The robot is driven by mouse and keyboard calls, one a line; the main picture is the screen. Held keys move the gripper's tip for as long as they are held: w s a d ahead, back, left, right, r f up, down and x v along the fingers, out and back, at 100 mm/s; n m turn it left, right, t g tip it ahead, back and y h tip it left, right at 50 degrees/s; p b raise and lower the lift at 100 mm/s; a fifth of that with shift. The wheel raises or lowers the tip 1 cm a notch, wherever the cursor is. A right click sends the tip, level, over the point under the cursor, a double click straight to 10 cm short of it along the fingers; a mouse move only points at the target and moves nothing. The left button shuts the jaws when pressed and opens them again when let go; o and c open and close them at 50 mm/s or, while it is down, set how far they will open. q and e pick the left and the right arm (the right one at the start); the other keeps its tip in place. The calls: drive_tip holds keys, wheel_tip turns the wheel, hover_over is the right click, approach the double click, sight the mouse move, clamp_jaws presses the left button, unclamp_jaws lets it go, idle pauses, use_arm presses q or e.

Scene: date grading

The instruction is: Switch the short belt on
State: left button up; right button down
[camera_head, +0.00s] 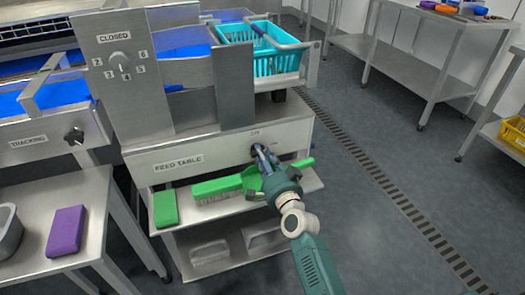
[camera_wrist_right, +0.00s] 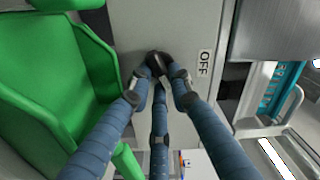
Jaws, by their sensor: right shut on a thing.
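My right gripper (camera_head: 263,153) is at the front panel of the feed table (camera_head: 205,153), with its arm coming up from the lower right. In the right wrist view its blue fingers (camera_wrist_right: 160,80) are closed around a black knob (camera_wrist_right: 155,60) on the grey panel. An OFF label (camera_wrist_right: 204,63) sits just right of the knob. In the head view the gripper mostly hides the knob, and I cannot tell its exact setting. Blue belt (camera_head: 183,38) shows behind the upright metal plates. My left gripper is not in view.
A shelf under the panel holds a green block (camera_head: 166,208) and other green items (camera_head: 218,188); a green thing (camera_wrist_right: 50,80) is close beside the fingers. A turquoise basket (camera_head: 280,62) stands above. Another dial (camera_head: 119,61) and a tracking knob (camera_head: 74,136) are left. Floor at right is clear.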

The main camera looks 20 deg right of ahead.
drive_tip(key=m, duration=0.2)
drive_tip(key=shift+f+m, duration=0.1)
drive_tip(key=shift+m, duration=0.2)
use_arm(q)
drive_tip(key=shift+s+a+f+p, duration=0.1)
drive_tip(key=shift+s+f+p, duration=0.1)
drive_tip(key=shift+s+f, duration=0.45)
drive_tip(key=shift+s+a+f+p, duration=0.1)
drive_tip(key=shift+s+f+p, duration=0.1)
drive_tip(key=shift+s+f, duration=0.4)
use_arm(e)
drive_tip(key=shift+f+m, duration=0.1)
drive_tip(key=shift+m, duration=1.1)
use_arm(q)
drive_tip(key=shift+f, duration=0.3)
use_arm(e)
drive_tip(key=c, duration=1.6)
unclamp_jaws()
drive_tip(key=shift+o, duration=0.2)
drive_tip(key=shift+s, duration=0.3)
drive_tip(key=s, duration=1.1)
drive_tip(key=shift+s+d, duration=0.15)
drive_tip(key=shift+s, duration=0.1)
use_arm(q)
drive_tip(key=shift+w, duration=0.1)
